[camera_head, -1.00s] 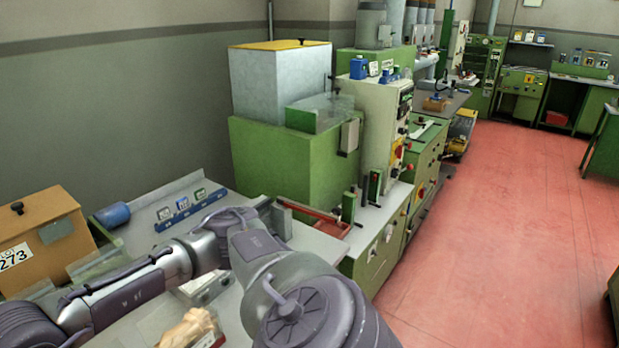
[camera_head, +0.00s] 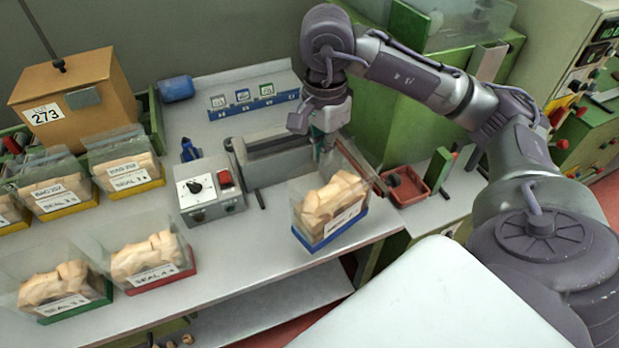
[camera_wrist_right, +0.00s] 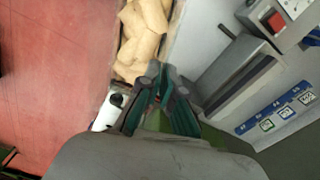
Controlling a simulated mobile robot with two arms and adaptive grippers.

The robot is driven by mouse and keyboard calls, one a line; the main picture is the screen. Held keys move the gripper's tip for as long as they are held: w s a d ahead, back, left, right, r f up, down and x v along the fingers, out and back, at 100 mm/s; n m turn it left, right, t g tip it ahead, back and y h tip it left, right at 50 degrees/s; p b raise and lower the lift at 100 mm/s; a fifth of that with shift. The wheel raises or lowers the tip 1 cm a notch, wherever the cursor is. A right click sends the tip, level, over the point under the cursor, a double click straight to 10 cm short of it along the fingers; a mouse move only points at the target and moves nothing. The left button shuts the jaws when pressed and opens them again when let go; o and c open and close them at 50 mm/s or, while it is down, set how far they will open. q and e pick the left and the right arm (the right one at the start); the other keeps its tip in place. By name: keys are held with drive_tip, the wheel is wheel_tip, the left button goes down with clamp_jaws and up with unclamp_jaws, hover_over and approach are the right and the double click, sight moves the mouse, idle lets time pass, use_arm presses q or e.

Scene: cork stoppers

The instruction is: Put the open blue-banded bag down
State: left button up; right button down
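The open blue-banded bag (camera_head: 328,208), clear and filled with corks, is near the bench's front edge in the head view, slightly tilted. I cannot tell whether its base touches the bench (camera_head: 270,258). My right gripper (camera_head: 322,152) is above the bag's back rim, fingers pointing down, closed together at the rim. In the right wrist view the gripper's fingertips (camera_wrist_right: 160,82) meet beside the corks of the bag (camera_wrist_right: 140,40); the clear wall between them is hard to see. My left gripper is not in view.
A sealer with a grey control box (camera_head: 208,190) and long bar stands left of the bag. Red-banded (camera_head: 150,262), green-banded (camera_head: 62,290) and yellow-banded (camera_head: 125,172) bags are at left. A red tray (camera_head: 405,188) is at right. The bench front between is clear.

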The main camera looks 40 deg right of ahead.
drive_tip(key=m, duration=0.1)
drive_tip(key=r+m, duration=0.1)
drive_tip(key=shift+s+d+m, duration=0.1)
drive_tip(key=shift+d+m, duration=0.3)
use_arm(q)
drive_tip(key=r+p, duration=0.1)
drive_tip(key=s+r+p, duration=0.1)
drive_tip(key=p, duration=0.1)
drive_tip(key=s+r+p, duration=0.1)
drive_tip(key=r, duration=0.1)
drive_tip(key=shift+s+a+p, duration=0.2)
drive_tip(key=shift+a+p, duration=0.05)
drive_tip(key=shift+p, duration=0.1)
use_arm(e)
drive_tip(key=w+d+f, duration=0.1)
drive_tip(key=w+f, duration=1)
drive_tip(key=shift+w, duration=0.3)
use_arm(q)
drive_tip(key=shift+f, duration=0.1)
use_arm(e)
drive_tip(key=shift+d, duration=0.1)
drive_tip(key=shift+f, duration=0.2)
drive_tip(key=c, duration=1.3)
unclamp_jaws()
drive_tip(key=shift+r, duration=0.1)
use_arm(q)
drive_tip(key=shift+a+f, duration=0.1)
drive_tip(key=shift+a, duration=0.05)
